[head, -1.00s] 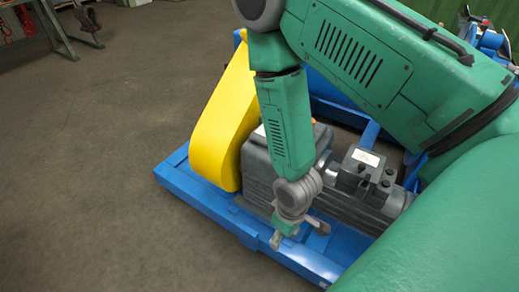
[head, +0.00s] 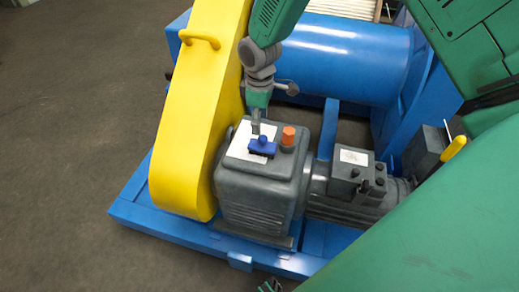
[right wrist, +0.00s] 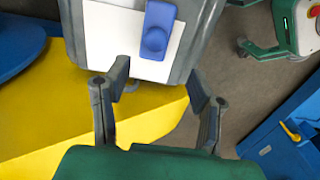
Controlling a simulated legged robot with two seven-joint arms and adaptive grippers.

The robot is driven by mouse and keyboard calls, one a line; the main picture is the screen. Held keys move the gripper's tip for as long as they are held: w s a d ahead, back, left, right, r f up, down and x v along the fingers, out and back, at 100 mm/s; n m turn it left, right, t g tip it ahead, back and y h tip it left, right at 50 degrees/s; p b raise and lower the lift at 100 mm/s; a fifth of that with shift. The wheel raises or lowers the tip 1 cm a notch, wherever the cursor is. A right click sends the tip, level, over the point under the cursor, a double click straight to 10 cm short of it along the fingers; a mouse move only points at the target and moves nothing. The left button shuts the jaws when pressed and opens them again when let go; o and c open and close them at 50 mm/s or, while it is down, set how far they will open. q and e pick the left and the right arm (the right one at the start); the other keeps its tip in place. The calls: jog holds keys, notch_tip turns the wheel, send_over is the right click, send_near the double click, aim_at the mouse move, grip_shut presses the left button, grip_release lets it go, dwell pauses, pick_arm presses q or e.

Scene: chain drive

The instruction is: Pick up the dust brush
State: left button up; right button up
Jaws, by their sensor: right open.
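The dust brush, which I take to be the blue block with a raised grip (head: 262,147), lies on a white sheet (head: 239,146) on top of a grey gearbox (head: 258,196). In the right wrist view the blue brush (right wrist: 157,30) is beyond the fingertips, near the top edge. My right gripper (head: 256,127) is just above and behind the brush in the head view. Its two fingers (right wrist: 157,88) are spread with nothing between them. Whether a fingertip touches the brush cannot be told. My left gripper is not recognisable in any view.
A tall yellow guard (head: 197,110) stands close left of the gearbox. An orange cap (head: 288,137) rises right of the brush. A grey motor (head: 338,200) and a blue drum (head: 345,60) are nearby. A blue frame (head: 180,235) surrounds the base. Open floor (head: 70,130) lies left.

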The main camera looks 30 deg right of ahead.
aim_at(264, 136)
jog(key=d+f, duration=0.1)
jog(key=f, duration=0.2)
jog(key=shift+d, duration=0.35)
jog(key=shift+d+f, duration=0.2)
jog(key=shift+f, duration=0.15)
jog(key=f+b, duration=0.1)
jog(key=f, duration=0.1)
jog(key=a+f, duration=0.1)
jog(key=f, duration=0.1)
jog(key=shift+a+f+b, duration=0.1)
jog(key=shift+a+b, duration=0.05)
jog(key=shift+b, duration=0.2)
jog(key=shift+a, duration=0.2)
jog(key=shift+d, duration=0.35)
jog(key=c, duration=0.8)
pick_arm(q)
jog(key=shift+d+f, duration=0.7)
jog(key=shift+f, duration=0.05)
pick_arm(e)
jog(key=shift+d+f, duration=0.15)
jog(key=shift+d, duration=0.15)
grip_shut()
